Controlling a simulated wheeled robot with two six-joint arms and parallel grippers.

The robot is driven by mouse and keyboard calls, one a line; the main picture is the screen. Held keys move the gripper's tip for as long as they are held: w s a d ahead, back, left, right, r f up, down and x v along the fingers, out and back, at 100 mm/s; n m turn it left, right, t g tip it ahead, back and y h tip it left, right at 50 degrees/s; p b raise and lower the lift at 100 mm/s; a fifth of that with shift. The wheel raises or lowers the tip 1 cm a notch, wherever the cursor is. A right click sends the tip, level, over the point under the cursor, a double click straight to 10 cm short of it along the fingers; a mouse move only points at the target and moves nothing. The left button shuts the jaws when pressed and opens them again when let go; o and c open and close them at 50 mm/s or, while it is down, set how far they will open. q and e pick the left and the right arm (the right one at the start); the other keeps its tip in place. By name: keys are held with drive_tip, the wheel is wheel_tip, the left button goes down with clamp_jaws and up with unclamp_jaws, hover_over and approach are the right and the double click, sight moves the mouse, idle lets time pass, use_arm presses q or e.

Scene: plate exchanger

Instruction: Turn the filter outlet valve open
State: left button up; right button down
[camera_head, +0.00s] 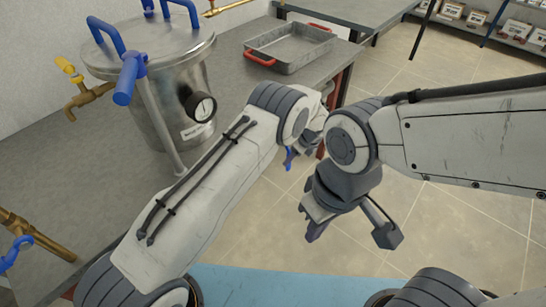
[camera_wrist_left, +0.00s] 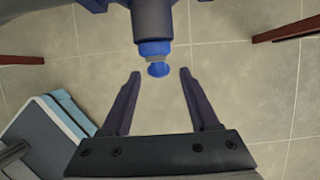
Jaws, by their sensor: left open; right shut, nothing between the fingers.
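A steel filter vessel (camera_head: 165,90) with blue lid clamps and a pressure gauge stands on the bench at upper left. A brass valve with a yellow handle (camera_head: 68,68) is at its left side; I cannot tell whether this is the filter outlet valve. My left gripper (camera_wrist_left: 157,98) is open in the left wrist view. A blue-tipped dark cylindrical part (camera_wrist_left: 155,48) is just beyond its fingertips, apparently not gripped; what it belongs to is unclear. In the head view the left gripper is mostly hidden behind its wrist. My right gripper (camera_head: 315,231) is shut and empty above the floor.
A metal tray with red handles (camera_head: 290,47) lies on the bench behind the vessel. A brass pipe with a blue handle (camera_head: 14,252) is at lower left. Shelves with boxes (camera_head: 490,20) stand at the back right. Tiled floor (camera_head: 450,215) is open at right.

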use_arm(q)
drive_tip(key=b+x, duration=0.1)
drive_tip(key=x, duration=0.1)
drive_tip(key=b+x, duration=0.2)
drive_tip(key=x, duration=0.1)
drive_tip(key=shift+w+a+r+b, duration=0.1)
drive_tip(key=shift+w+r+b, duration=0.1)
drive_tip(key=shift+b, duration=0.1)
drive_tip(key=shift+w+a+f, duration=0.1)
drive_tip(key=shift+a+f, duration=0.1)
drive_tip(key=shift+f, duration=0.05)
drive_tip(key=shift+a, duration=0.1)
clamp_jaws()
drive_tip(key=shift+s+f, duration=0.1)
drive_tip(key=shift+s, duration=0.1)
idle(0.7)
